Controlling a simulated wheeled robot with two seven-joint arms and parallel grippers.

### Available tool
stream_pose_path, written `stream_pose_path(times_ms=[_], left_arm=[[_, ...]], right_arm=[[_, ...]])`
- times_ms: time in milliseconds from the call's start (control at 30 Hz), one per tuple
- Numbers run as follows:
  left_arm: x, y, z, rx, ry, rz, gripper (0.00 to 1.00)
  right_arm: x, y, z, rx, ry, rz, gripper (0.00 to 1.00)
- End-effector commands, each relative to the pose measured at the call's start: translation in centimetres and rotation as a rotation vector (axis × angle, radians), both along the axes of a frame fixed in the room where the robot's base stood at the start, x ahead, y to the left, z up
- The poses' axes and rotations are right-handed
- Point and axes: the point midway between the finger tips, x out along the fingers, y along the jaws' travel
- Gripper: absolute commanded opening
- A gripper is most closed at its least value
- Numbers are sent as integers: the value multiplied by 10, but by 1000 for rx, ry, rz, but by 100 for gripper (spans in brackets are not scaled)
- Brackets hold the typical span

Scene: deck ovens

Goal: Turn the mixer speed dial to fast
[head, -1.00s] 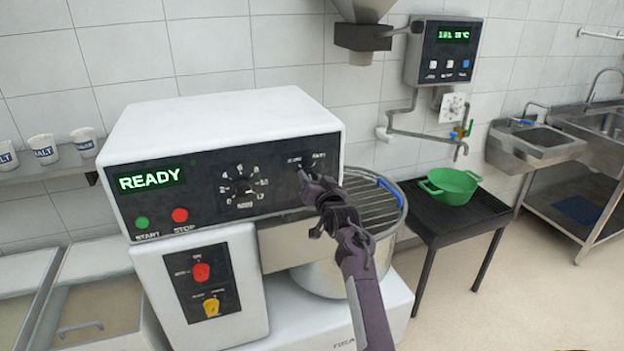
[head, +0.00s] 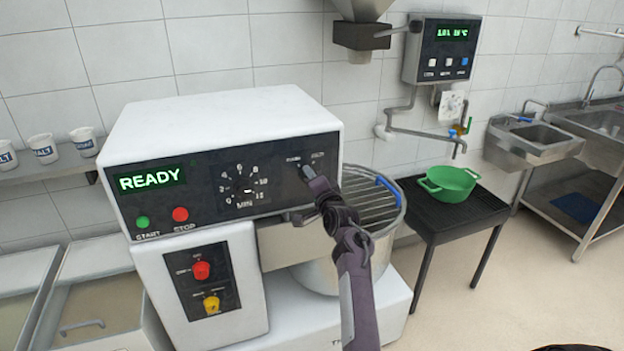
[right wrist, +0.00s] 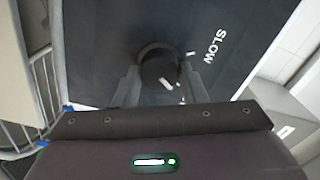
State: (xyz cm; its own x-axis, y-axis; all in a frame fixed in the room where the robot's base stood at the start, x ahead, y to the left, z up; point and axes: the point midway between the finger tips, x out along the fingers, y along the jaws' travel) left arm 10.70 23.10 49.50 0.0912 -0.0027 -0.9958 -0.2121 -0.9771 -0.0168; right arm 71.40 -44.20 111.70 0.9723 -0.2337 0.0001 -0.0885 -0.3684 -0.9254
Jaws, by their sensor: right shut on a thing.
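The white mixer (head: 225,115) stands in front of me with a black control panel. Its speed dial is at the panel's right end, mostly hidden behind my right gripper (head: 303,172) in the head view. In the right wrist view the black round dial (right wrist: 158,66) sits between the two fingers of my right gripper (right wrist: 160,75), which is shut on it. A white mark shows on the dial, and the word SLOW is printed beside it. My left gripper is not in view.
A timer dial (head: 238,184), a green START button (head: 143,222) and a red STOP button (head: 180,214) are on the same panel. The mixer bowl (head: 318,276) with its wire guard (head: 368,203) is below my right arm. A green basin (head: 447,183) stands on a black table at right.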

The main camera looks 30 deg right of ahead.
Motion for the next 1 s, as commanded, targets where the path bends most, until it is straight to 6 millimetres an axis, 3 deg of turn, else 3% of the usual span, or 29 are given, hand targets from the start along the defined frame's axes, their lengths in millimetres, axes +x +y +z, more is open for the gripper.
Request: stream_pose_path(times_ms=[667,700,833,1000], left_arm=[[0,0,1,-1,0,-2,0],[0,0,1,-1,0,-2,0],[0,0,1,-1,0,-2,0],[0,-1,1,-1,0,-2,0]], right_arm=[[0,0,-1,56,-12,0,15],[0,0,-1,56,-12,0,43],[0,0,-1,55,-12,0,59],[0,0,-1,53,-13,0,59]])
